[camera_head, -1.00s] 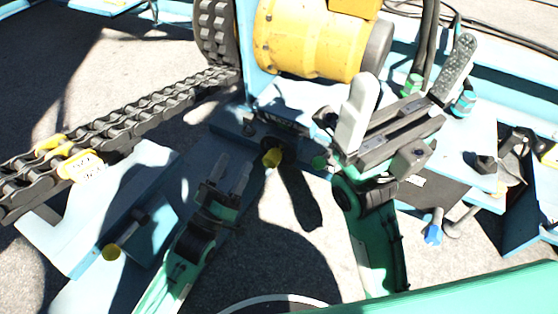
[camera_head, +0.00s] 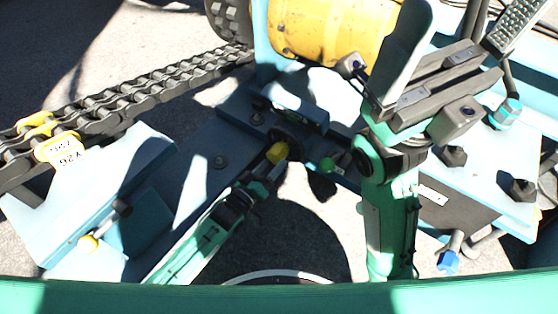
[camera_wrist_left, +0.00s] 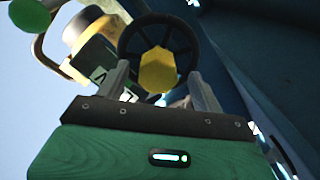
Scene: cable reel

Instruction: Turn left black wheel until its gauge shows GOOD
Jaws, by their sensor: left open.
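The black wheel (camera_head: 290,139) with a yellow hub (camera_head: 277,153) sits beside a blue box on the blue frame, at the middle of the head view. In the left wrist view the spoked wheel (camera_wrist_left: 127,40) and its yellow hub (camera_wrist_left: 158,70) face me. My left gripper (camera_head: 268,172) is open, close in front of the hub. Its two fingers stand apart on either side of the hub in the wrist view; contact is unclear. My right gripper (camera_head: 460,45) is open and empty above the right part of the frame. I cannot read a gauge.
A black chain (camera_head: 150,90) runs along the left. A yellow drum (camera_head: 325,28) stands behind the wheel. A green knob (camera_head: 327,164) is just right of the wheel. A blue-tipped lever (camera_head: 448,261) is at the lower right.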

